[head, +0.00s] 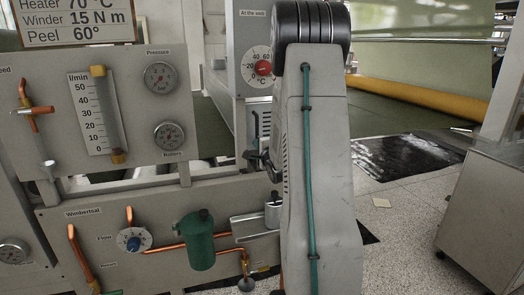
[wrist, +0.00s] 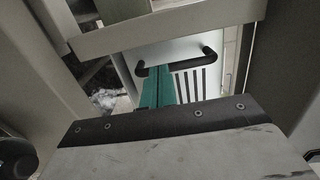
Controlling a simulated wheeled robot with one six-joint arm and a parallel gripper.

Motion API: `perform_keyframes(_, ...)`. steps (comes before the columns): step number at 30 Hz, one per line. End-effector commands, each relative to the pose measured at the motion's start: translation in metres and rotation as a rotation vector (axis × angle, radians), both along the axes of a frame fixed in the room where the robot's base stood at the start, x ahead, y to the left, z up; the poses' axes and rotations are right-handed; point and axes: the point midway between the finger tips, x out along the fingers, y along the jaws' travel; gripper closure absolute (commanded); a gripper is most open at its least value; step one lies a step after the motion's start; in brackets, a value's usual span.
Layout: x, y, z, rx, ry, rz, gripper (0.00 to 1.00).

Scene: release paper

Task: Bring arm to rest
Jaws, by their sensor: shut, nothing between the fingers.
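My arm (head: 318,180) stands upright in the middle of the head view, grey with a teal cable down its front and a black ribbed joint at the top. My gripper (wrist: 157,74) shows in the wrist view as two narrow teal fingers side by side beyond a dark bolted plate. The fingers are shut with nothing seen between them. Behind them is a pale panel with a black bar handle (wrist: 208,58) and dark slots; I cannot tell whether they touch it. In the head view I cannot make out the gripper clearly beside the arm.
A grey panel with a flow tube (head: 105,110), pressure gauge (head: 160,77) and rollers gauge (head: 168,135) stands left. Below are copper pipes and a green canister (head: 200,240). A grey cabinet (head: 485,215) stands right. Speckled floor with a dark sheet (head: 405,155) lies between.

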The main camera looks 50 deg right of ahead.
Motion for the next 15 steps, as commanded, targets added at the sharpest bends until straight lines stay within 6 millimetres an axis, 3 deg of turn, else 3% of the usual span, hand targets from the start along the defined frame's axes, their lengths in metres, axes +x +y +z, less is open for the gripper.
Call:
perform_keyframes(6, -0.029, 0.028, 0.001, -0.001, -0.001, 0.007, 1.0)
perform_keyframes(15, -0.043, 0.036, 0.001, -0.001, 0.0, 0.006, 1.0)
